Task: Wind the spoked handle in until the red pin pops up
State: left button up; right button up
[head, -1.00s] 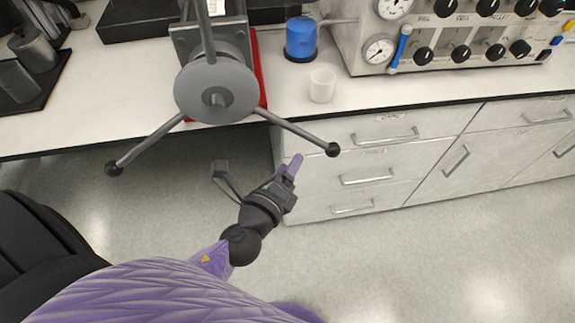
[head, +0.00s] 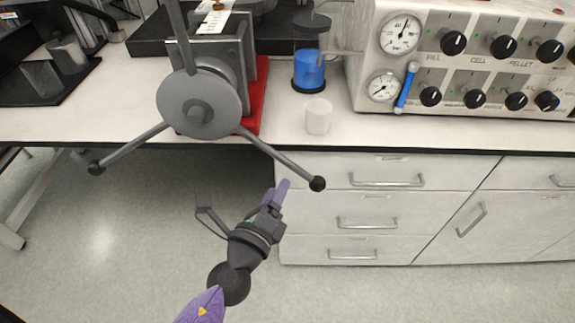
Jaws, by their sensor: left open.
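The spoked handle (head: 199,104) has a grey round hub and long spokes. One spoke points up out of the frame; the others slope down left and down right to black ball ends. It sits on the front of a grey metal block (head: 237,62) over a red base (head: 257,97) at the bench edge. My left gripper (head: 240,198) is open and empty below the hub. Its purple-tipped finger is near the lower-right ball (head: 317,183), apart from it in the picture. I cannot make out the red pin. My right gripper is not in view.
A blue-filled vessel (head: 308,72) and a white cup (head: 318,117) stand right of the block. A control panel (head: 470,60) with gauges and knobs is at the right. Drawers (head: 365,210) lie below the bench right of my gripper; the space below the handle's left side is open.

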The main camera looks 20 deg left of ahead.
aim_at(290, 167)
pick_arm(q)
jog(key=w, duration=0.7)
jog(key=shift+w+d, duration=0.25)
jog(key=shift+w, duration=0.15)
grip_shut()
dwell(0.4)
dwell(0.4)
